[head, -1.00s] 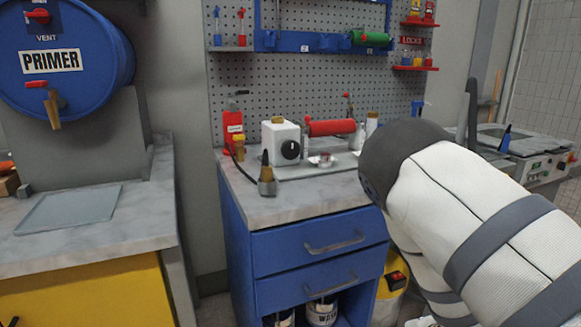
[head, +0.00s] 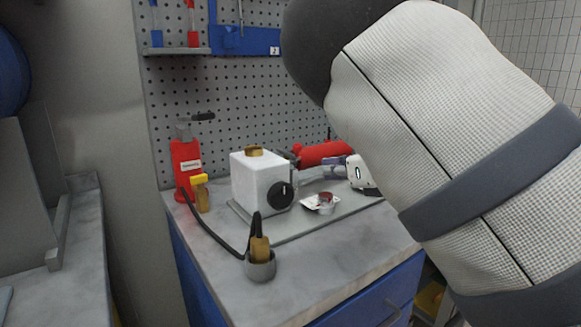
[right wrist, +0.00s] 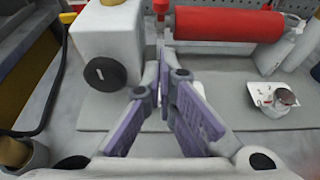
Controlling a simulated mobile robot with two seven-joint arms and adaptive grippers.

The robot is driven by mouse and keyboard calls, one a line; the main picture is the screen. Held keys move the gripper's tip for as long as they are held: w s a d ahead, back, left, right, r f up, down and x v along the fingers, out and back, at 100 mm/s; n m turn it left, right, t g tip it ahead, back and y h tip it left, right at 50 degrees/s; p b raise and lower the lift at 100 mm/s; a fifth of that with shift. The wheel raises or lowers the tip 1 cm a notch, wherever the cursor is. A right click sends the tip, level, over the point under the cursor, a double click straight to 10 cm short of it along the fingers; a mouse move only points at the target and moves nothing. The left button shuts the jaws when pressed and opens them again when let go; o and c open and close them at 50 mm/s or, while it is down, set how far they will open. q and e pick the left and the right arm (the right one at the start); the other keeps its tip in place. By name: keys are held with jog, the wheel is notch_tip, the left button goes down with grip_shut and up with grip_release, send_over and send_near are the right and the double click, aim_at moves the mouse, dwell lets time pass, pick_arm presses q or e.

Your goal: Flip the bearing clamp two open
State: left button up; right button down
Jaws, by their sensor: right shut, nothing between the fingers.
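The red roller (head: 318,153) lies across its stand at the back of the bench, and also shows in the right wrist view (right wrist: 228,24). Dark bearing hardware (head: 296,156) sits at its left end. In the right wrist view a red-tipped part (right wrist: 160,8) stands by that left end and a grey bearing part (right wrist: 293,22) is at the right end. I cannot tell which clamp is number two. My right gripper (head: 338,168), with purple fingers, is shut and empty in front of the roller; its fingers (right wrist: 166,75) point toward it. My left gripper is out of view.
A white box with a black knob (head: 262,180) stands left of the roller. My arm hides the bench's right side.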

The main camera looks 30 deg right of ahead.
aim_at(295, 171)
jog(key=x, duration=0.4)
jog(key=b+x, duration=0.1)
jog(key=x, duration=0.4)
jog(key=shift+s+f, duration=0.1)
jog(key=shift+f, duration=0.1)
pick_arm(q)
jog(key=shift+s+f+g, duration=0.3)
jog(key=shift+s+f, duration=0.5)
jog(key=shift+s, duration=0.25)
pick_arm(e)
jog(key=shift+w, duration=0.25)
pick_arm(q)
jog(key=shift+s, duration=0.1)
pick_arm(e)
jog(key=shift+w, duration=0.1)
